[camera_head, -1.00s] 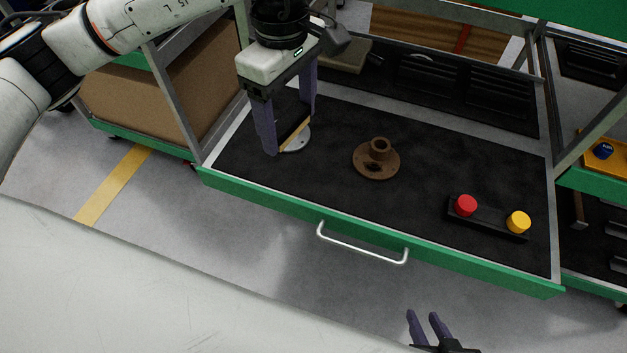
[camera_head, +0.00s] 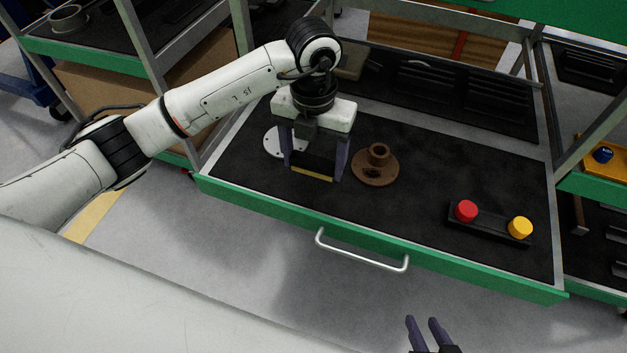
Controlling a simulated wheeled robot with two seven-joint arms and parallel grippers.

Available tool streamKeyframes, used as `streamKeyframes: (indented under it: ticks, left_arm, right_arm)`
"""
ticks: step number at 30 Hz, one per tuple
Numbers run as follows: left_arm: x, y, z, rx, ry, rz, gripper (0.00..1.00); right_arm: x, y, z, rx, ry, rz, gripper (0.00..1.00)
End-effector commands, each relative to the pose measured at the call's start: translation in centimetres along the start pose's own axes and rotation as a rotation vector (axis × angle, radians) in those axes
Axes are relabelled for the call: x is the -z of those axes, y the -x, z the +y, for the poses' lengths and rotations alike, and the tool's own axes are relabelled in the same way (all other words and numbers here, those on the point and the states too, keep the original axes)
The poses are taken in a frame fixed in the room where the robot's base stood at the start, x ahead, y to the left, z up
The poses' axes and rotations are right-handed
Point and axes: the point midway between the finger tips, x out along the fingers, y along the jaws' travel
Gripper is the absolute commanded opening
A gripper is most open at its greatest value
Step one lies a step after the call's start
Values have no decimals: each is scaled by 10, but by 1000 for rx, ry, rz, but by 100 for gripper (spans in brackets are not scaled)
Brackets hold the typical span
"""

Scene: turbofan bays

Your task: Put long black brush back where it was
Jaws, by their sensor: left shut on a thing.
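The long black brush (camera_head: 313,164) is between the fingers of my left gripper (camera_head: 313,170), which is shut on it. It shows as a dark block with a yellowish strip along its lower edge. It lies level, crosswise between the fingers, low over the black drawer mat, between a pale round plate and a brown flanged part. I cannot tell whether it touches the mat. My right gripper (camera_head: 422,322) is at the bottom edge of the view, in front of the drawer, with its fingers apart and nothing seen between them.
The pulled-out drawer (camera_head: 375,235) has a green front and a silver handle. On it are the pale round plate (camera_head: 277,143), the brown flanged part (camera_head: 375,167) and a dark holder (camera_head: 487,224) with red and yellow caps. Open mat lies right of the brown part. Rack posts flank the drawer.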

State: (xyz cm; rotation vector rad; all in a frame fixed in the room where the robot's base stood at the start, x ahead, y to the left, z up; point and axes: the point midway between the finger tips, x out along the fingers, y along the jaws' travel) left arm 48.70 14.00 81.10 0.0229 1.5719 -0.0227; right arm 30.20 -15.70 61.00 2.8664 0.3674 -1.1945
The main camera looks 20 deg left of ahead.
Motion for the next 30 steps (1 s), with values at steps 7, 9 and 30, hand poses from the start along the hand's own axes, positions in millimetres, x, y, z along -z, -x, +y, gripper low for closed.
streamKeyframes:
  ticks: [7, 9, 30]
  left_arm:
    - [0, -28, 0, 0, -2, 0, 53]
    - [0, -34, 0, 0, -3, 1, 53]
    - [0, -66, 0, 0, -4, -2, 87]
  right_arm:
    - [-1, -1, 0, -1, 0, -2, 29]
    - [-2, -1, 1, -1, -1, -4, 29]
    - [-3, -3, 1, -2, 0, -3, 29]
